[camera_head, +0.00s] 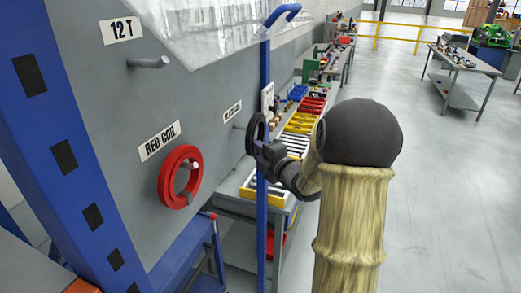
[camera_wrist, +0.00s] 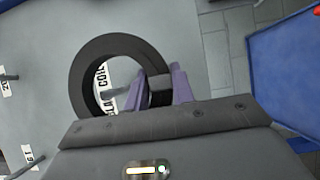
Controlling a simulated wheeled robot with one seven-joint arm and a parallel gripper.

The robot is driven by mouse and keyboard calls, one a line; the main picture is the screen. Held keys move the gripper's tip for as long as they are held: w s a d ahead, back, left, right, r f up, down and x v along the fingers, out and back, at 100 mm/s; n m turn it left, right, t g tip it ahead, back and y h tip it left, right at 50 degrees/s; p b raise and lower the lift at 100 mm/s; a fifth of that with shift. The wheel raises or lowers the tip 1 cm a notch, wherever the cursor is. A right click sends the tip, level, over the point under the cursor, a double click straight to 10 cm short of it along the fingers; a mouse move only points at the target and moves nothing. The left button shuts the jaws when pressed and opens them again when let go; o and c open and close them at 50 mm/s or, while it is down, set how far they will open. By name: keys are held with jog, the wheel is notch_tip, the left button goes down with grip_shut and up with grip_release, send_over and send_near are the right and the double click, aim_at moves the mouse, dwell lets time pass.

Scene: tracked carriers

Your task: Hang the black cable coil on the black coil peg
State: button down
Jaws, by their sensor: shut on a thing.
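The black cable coil (camera_head: 250,133) is a dark ring held upright in front of the grey panel. It also shows in the wrist view (camera_wrist: 82,70). My gripper (camera_head: 263,151) is shut on the coil's near rim; its purple fingers (camera_wrist: 160,88) stand on both sides of the rim. The black coil peg (camera_head: 239,127) sticks out below a partly hidden label. In the wrist view the peg (camera_wrist: 118,91) and part of the label (camera_wrist: 104,88) show through the ring's opening. I cannot tell whether the peg tip has entered the ring.
A red coil (camera_head: 165,183) hangs on its own peg at the left under its label (camera_head: 159,141). A blue upright (camera_head: 264,215) and a clear sheet (camera_head: 215,35) are close by. Open floor lies to the right.

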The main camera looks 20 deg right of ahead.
jog(key=shift+w+a+f+b, duration=0.25)
jog(key=shift+w+a+b, duration=0.3)
jog(key=shift+w+a, duration=0.05)
jog(key=shift+w+a+f+b, duration=0.25)
jog(key=shift+w+a+b, duration=0.3)
jog(key=shift+a, duration=0.05)
dwell(0.5)
jog(key=c, duration=1.1)
grip_release()
jog(key=shift+s+d+f+b, duration=0.1)
jog(key=shift+s+d+b, duration=0.05)
jog(key=shift+s+b, duration=0.35)
jog(key=b+v, duration=0.5)
jog(key=v, duration=1.1)
jog(key=shift+s, duration=0.2)
